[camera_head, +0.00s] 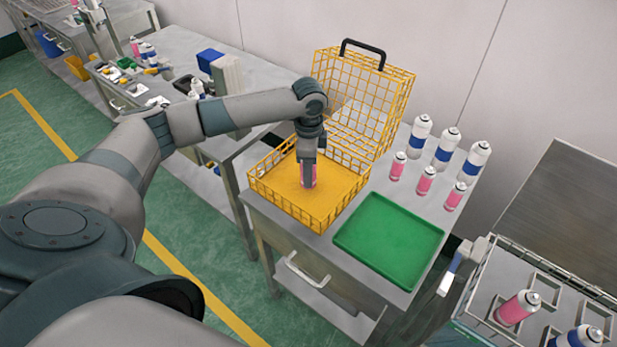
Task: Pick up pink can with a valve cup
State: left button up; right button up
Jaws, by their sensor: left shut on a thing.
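My left gripper (309,172) reaches down into the open yellow wire basket (335,215). It is shut on a pink can (311,181), which is mostly hidden by the fingers. The can is upright inside the basket; I cannot tell whether it touches the basket floor, and its top is hidden. Three more pink cans (425,181) stand upright on the table in a row right of the basket. Another pink can (517,308) sits tilted in the rack at the lower right. My right gripper is not in view.
An empty green tray (388,240) lies in front of the basket. Three taller white-and-blue cans (446,148) stand behind the pink row. The basket's raised lid (372,95) stands behind my gripper. A metal rack (485,300) is at the lower right.

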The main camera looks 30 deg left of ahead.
pick_arm(q)
jog(key=shift+w+r+b, duration=0.1)
jog(key=shift+r+b, duration=0.25)
jog(key=shift+r, duration=0.3)
jog(key=s+d+r+b, duration=0.3)
jog(key=d+r, duration=0.4)
jog(key=d, duration=0.4)
jog(key=shift+s+r, duration=0.2)
jog(key=shift+s, duration=0.1)
jog(key=shift+s+d, duration=0.1)
jog(key=shift+d, duration=0.1)
jog(key=s+d+f+n+b, duration=0.1)
jog(key=s+d+n+b, duration=0.2)
jog(key=s+n, duration=0.6)
jog(key=shift+s+d+n, duration=0.3)
jog(key=shift+d+n, duration=0.3)
jog(key=shift+n, duration=1)
jog(key=shift+f, duration=0.1)
jog(key=shift+f, duration=0.1)
